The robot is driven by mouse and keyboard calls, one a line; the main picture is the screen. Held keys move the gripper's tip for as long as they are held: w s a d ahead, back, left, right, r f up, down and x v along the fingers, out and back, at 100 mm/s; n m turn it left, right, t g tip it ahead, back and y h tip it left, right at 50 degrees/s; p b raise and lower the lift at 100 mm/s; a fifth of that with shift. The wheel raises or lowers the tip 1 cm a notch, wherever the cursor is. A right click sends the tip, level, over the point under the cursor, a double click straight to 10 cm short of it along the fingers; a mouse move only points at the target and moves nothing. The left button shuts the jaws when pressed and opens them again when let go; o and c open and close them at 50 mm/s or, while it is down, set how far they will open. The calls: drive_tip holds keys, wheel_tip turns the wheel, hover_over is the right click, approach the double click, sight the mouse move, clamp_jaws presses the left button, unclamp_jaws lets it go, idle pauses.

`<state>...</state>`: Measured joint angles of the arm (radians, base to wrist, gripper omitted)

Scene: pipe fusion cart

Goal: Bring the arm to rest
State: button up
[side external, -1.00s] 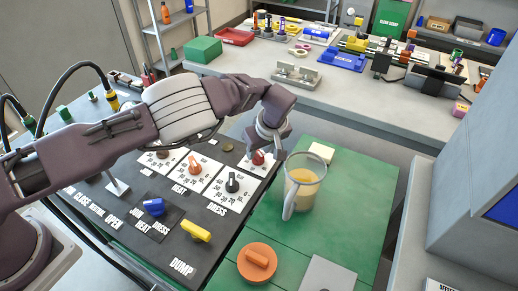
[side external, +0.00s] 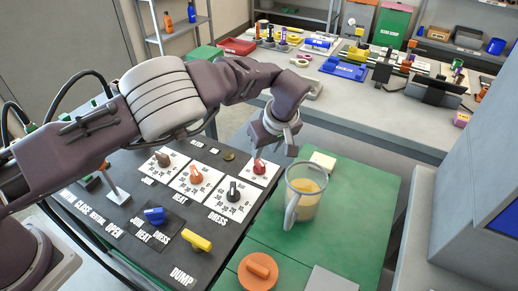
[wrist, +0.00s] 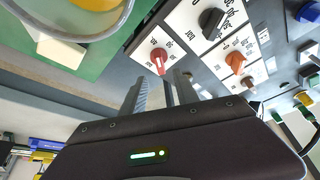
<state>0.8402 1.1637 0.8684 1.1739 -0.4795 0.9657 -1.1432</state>
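My gripper (side external: 275,146) is above the far right part of the dark control panel (side external: 130,215), in the side view. It is empty, with a gap between its fingers, which also show in the wrist view (wrist: 160,92). The red knob (side external: 259,166) on its white dial card is just below and left of the fingertips, apart from them. It also shows beyond the fingers in the wrist view (wrist: 158,58). My arm reaches over the panel from the left, bent at the elbow and wrist.
A clear pitcher (side external: 305,192) with yellow contents stands on the green surface (side external: 345,225), close right of my gripper. Orange (side external: 196,174), black (side external: 234,195), blue (side external: 154,215) and yellow (side external: 196,240) controls lie below the arm. A grey bench (side external: 380,110) is behind.

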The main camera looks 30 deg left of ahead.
drive_tip(key=s+a+r+m+h, duration=0.25)
drive_tip(key=s+a+r, duration=0.4)
drive_tip(key=r, duration=0.45)
drive_tip(key=s+a+r+m+h, duration=0.1)
drive_tip(key=s+a+r+h, duration=0.2)
drive_tip(key=s+a+r, duration=0.55)
drive_tip(key=s+r+m+t+y, duration=0.1)
drive_tip(key=s+r+m+t, duration=0.2)
drive_tip(key=s, duration=1.7)
drive_tip(key=r+m, duration=0.1)
drive_tip(key=m, duration=0.3)
drive_tip(key=shift+s+a+m+y, duration=0.3)
drive_tip(key=shift+m+y, duration=0.05)
